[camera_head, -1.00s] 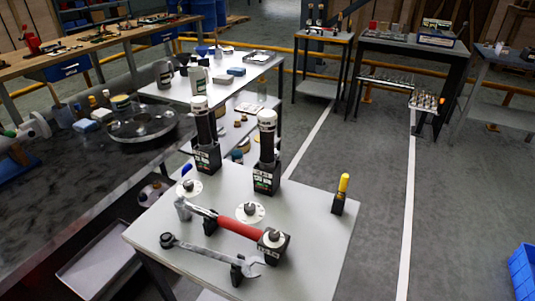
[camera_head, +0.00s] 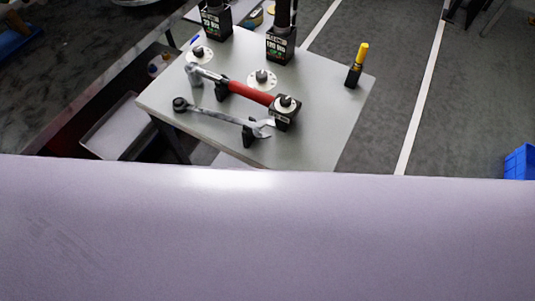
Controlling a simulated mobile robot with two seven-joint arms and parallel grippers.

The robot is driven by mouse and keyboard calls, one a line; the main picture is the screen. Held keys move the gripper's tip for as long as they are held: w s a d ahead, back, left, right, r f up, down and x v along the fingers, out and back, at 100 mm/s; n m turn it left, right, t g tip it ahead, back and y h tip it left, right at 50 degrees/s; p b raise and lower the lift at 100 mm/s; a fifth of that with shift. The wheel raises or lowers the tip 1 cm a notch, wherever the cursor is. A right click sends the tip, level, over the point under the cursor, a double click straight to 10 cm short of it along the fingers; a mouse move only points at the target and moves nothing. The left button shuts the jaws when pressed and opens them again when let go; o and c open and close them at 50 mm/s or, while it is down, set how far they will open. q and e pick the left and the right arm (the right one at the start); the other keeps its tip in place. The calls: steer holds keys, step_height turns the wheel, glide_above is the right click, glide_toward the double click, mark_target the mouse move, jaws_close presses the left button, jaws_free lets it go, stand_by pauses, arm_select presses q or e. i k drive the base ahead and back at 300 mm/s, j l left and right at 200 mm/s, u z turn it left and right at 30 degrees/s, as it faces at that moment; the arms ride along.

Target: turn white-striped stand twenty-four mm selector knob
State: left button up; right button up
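Several dark selector knobs with round white dials are on the light grey table (camera_head: 335,100). One knob (camera_head: 287,102) sits on top of a black block at the front right, by the end of the red hammer handle. Another knob (camera_head: 262,78) is behind the hammer, near the table's middle. A third knob (camera_head: 201,53) is at the back left. The markings are too small to tell which is the twenty-four mm one or which stand is white-striped. Neither of my grippers is in view.
A red-handled hammer (camera_head: 245,92) and a wrench (camera_head: 220,115) rest on black holders among the knobs. Black labelled blocks (camera_head: 281,45) stand behind. A yellow-handled tool (camera_head: 360,58) stands right. A blue crate (camera_head: 520,162) is far right. A pale surface close up hides the lower half.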

mark_target(262, 76)
steer(key=k+l+z, duration=0.2)
steer(key=l+z, duration=0.15)
steer(key=k+l+z, duration=0.2)
steer(key=l+z, duration=0.15)
